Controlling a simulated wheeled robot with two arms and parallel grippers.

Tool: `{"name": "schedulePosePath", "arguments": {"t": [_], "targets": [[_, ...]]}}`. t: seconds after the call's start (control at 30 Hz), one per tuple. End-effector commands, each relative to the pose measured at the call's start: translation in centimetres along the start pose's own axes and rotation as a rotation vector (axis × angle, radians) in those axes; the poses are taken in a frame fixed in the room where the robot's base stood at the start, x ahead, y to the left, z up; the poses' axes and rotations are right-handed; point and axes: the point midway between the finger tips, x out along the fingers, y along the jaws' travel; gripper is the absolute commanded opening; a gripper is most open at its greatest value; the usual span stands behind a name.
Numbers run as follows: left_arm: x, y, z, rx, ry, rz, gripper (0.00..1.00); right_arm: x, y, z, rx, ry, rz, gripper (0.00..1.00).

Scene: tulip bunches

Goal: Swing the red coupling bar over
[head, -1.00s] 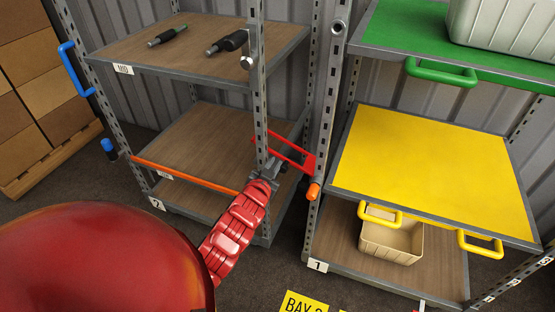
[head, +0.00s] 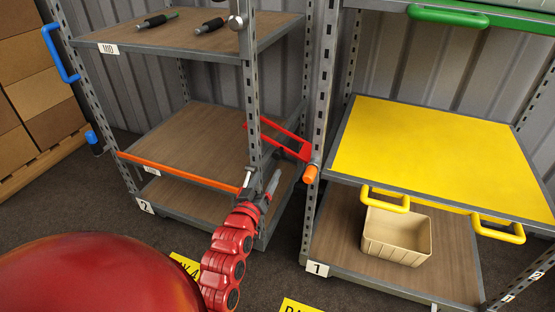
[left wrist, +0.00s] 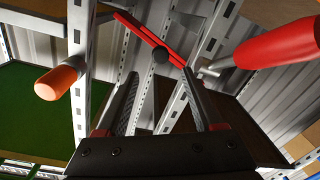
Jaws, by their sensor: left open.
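The red coupling bar (head: 284,137) slants between cart 2 and cart 1 in the head view, partly hidden behind cart 2's front post. An orange knob (head: 311,174) sits near its right end, at cart 1's post. The red bar (left wrist: 150,38) crosses the top of the left wrist view, with the orange knob (left wrist: 60,80) at left. My left gripper (head: 262,182) is open in front of cart 2's front post, below and left of the knob. Its two fingers (left wrist: 160,98) show apart and nothing is seen held between them; the bar lies beyond the fingertips. My right gripper is not in view.
Cart 2's upper shelf (head: 190,42) holds dark-handled tools, and an orange bar (head: 180,173) runs along its lower front. Cart 1 has a yellow shelf (head: 430,145) with yellow handles and a beige bin (head: 396,238) below. Boxes (head: 35,105) stand at left.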

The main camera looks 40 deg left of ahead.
Motion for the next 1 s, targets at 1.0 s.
{"name": "schedulePosePath", "arguments": {"t": [1.0], "targets": [[10.7, -0.1, 0.1, 0.002, -0.003, -0.001, 0.63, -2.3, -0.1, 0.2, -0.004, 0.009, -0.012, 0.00]]}}
